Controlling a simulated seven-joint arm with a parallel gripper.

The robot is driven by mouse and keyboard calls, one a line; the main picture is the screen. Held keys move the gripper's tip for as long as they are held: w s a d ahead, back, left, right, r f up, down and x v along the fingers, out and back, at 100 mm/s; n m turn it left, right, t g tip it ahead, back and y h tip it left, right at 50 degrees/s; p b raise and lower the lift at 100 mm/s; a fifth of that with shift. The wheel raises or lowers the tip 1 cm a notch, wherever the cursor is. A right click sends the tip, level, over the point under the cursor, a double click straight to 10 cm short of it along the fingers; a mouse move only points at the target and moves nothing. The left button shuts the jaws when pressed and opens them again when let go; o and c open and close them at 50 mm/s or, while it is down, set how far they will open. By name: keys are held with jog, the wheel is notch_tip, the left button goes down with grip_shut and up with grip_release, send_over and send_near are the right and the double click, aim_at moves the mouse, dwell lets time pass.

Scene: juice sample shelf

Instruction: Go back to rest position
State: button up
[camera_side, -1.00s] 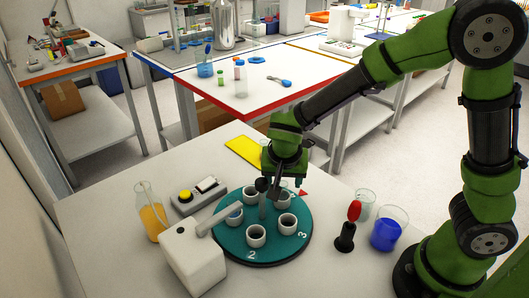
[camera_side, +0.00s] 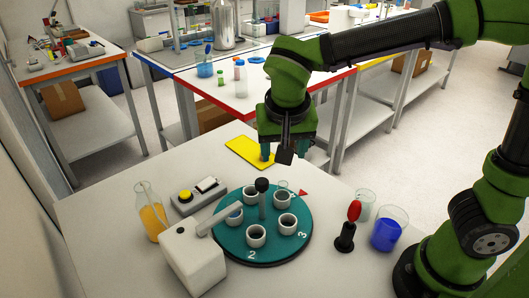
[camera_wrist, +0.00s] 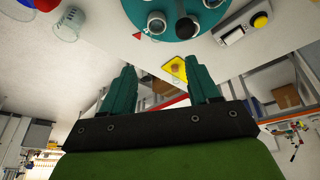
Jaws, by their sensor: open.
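My gripper (camera_side: 277,157) is raised above the far side of the white table, over the near end of the yellow plate (camera_side: 248,151). In the wrist view my gripper (camera_wrist: 160,80) shows two teal fingers set wide apart with nothing between them. The round teal carousel (camera_side: 270,247) stands nearer the camera, with several white-rimmed cups and a black-capped centre post (camera_side: 262,186). The gripper is apart from the carousel. In the wrist view the carousel (camera_wrist: 178,25) shows at the top.
The white dispenser (camera_side: 192,262) reaches over the carousel's left side. A flask of orange liquid (camera_side: 152,216) and a yellow-button box (camera_side: 196,195) stand left. A red-topped black holder (camera_side: 345,238), a clear beaker (camera_side: 364,204) and a blue-liquid beaker (camera_side: 388,232) stand right.

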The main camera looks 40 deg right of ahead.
jog(key=s+d+r+n+t+y, duration=0.2)
jog(key=s+d+n+t+y, duration=0.1)
jog(key=s+d, duration=0.6)
jog(key=shift+s+d+r+t+y, duration=0.3)
jog(key=shift+s+t+y, duration=0.1)
jog(key=shift+t+y, duration=0.4)
jog(key=shift+a, duration=0.1)
jog(key=shift+c, duration=0.2)
